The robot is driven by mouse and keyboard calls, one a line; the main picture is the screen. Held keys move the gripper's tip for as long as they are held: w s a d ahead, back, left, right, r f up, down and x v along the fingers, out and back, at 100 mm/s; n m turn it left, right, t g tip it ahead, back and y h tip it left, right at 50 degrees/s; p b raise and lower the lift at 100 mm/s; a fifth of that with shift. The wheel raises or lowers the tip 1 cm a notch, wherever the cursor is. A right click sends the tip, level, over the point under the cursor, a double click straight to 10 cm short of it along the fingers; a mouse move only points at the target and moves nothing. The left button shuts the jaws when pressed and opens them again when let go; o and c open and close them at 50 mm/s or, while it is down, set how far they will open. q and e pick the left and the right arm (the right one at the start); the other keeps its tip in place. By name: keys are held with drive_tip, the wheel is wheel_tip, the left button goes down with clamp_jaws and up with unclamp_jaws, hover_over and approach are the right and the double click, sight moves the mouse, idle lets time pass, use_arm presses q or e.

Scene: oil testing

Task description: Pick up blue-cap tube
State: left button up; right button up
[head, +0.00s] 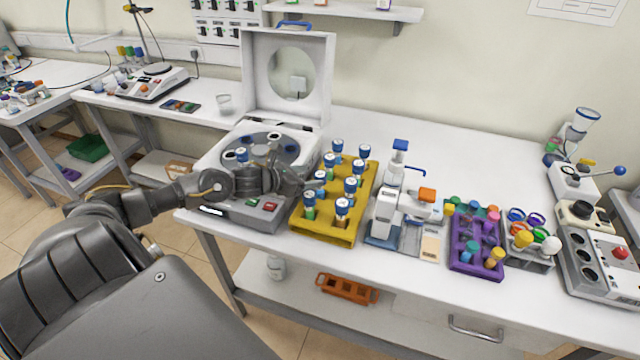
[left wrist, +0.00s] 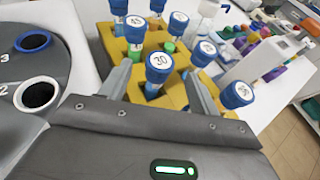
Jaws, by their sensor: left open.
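Several blue-cap tubes stand upright in a yellow rack (head: 327,231) on the bench, which also shows in the left wrist view (left wrist: 179,94). Their caps have white numbered tops. The blue-cap tube marked 30 (left wrist: 158,66) appears between my left gripper's fingers in the left wrist view. My left gripper (head: 298,184) is open and empty, at the rack's left side by the centrifuge; in the left wrist view its fingers (left wrist: 157,76) point toward the tubes. Whether they touch the tube I cannot tell. The right gripper is out of view.
The open-lidded centrifuge (head: 225,206) stands left of the rack, its rotor (left wrist: 69,58) close to my left gripper. A white-and-blue instrument (head: 383,215) stands right of the rack. Farther right are a purple rack (head: 462,256) and a grey device (head: 590,262).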

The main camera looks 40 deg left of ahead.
use_arm(q)
drive_tip(key=shift+x, duration=1.25)
drive_tip(key=c, duration=1.3)
drive_tip(key=shift+r, duration=0.1)
drive_tip(key=shift+c, duration=0.2)
